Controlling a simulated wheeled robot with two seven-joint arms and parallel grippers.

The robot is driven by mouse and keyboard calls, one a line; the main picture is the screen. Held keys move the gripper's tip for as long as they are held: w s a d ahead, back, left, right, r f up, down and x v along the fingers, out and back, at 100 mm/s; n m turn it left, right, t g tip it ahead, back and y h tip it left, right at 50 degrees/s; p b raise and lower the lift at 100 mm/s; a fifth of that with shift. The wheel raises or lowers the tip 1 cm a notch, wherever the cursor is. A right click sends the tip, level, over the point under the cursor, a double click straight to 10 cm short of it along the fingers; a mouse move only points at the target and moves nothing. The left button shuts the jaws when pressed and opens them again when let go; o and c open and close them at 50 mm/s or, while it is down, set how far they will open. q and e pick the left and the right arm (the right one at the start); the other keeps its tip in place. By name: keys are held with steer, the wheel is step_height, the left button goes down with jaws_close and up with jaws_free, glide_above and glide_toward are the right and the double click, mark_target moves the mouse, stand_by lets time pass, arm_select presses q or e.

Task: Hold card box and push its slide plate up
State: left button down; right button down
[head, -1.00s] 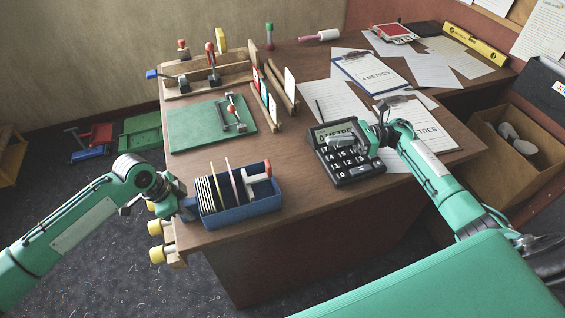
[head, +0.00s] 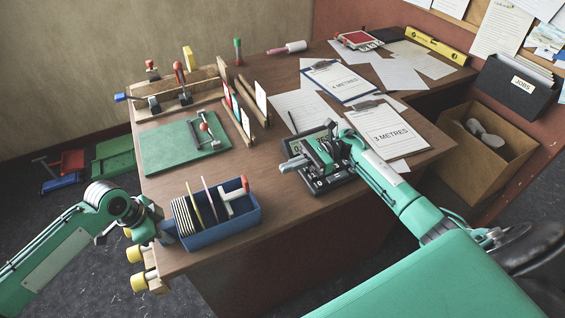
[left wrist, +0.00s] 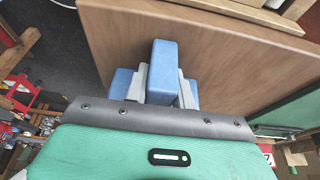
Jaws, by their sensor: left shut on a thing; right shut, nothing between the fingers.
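The blue card box (head: 225,228) stands on the near left part of the desk. Its left part holds a stack of pale cards (head: 183,217), with separate thin upright cards (head: 209,199) beside it. The slide plate (head: 236,195), white with a red-tipped handle, is at the right part of the box. My left gripper (head: 168,230) is shut on the left end of the box; in the left wrist view a blue part (left wrist: 162,72) sits between its fingers. My right gripper (head: 296,158) is shut and empty above the calculator, right of the box and apart from it.
The calculator (head: 325,185) is partly hidden under my right gripper. A green mat (head: 170,155) and wooden racks lie behind the box. Clipboards (head: 385,130) and papers cover the right side. Bare desk (head: 272,190) lies between box and calculator.

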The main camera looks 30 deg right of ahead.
mark_target(245, 183)
steer(key=a, duration=0.9)
steer(key=shift+a, duration=0.1)
steer(key=a, duration=0.4)
steer(key=shift+a, duration=0.1)
steer(key=shift+d, duration=0.2)
steer(key=d, duration=1.3)
steer(key=shift+d, duration=0.35)
steer(key=shift+r, duration=0.1)
